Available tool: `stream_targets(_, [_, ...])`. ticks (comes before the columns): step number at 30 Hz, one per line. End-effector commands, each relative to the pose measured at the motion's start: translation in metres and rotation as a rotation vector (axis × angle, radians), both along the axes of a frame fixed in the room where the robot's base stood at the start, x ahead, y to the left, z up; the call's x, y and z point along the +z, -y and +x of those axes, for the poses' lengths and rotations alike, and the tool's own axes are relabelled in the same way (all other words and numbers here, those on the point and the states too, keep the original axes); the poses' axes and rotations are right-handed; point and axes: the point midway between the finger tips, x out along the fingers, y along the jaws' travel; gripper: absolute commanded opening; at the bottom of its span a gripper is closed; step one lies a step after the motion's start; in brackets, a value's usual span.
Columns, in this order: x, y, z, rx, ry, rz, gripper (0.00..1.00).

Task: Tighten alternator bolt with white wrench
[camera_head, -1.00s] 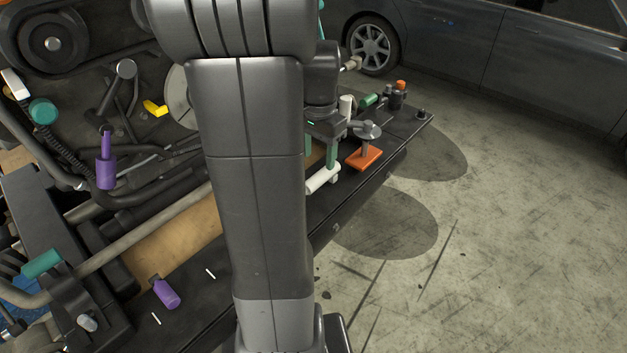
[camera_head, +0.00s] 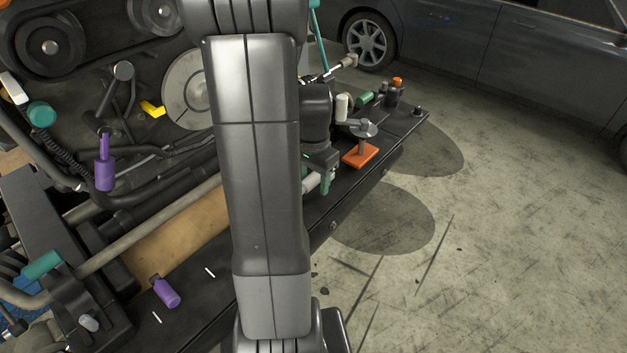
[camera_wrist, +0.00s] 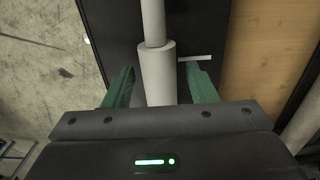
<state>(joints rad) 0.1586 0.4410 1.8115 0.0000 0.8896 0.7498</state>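The white wrench shows in the wrist view as a pale handle (camera_wrist: 156,78) with a thinner shaft, running up the picture. In the head view a white end of it (camera_head: 309,184) shows low over the black bench, partly hidden by my gripper (camera_head: 325,181). In the wrist view the green fingers of my gripper (camera_wrist: 159,70) stand apart, one on each side of the handle, with gaps visible on both sides. My gripper is open. I cannot make out the alternator bolt; my arm covers part of the engine.
An orange-based stand (camera_head: 361,154) with a grey disc is close right of my gripper. A white cylinder (camera_head: 342,106), a green piece (camera_head: 365,98) and an orange-topped item (camera_head: 397,83) stand behind. A purple-handled tool (camera_head: 166,293) lies front left. A car (camera_head: 520,60) is beyond open floor.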

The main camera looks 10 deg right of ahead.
Motion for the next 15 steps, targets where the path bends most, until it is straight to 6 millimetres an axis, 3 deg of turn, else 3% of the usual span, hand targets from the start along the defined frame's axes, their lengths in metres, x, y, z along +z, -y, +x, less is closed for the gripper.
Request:
stream_targets(1, [0.0001,0.0,0.0001,0.0,0.0,0.0,0.41])
stream_targets(7, [0.0003,0.0,0.0001,0.0,0.0,0.0,0.02])
stream_targets(15, [0.0026,0.0001,0.0006,0.0,0.002,-0.001,0.0])
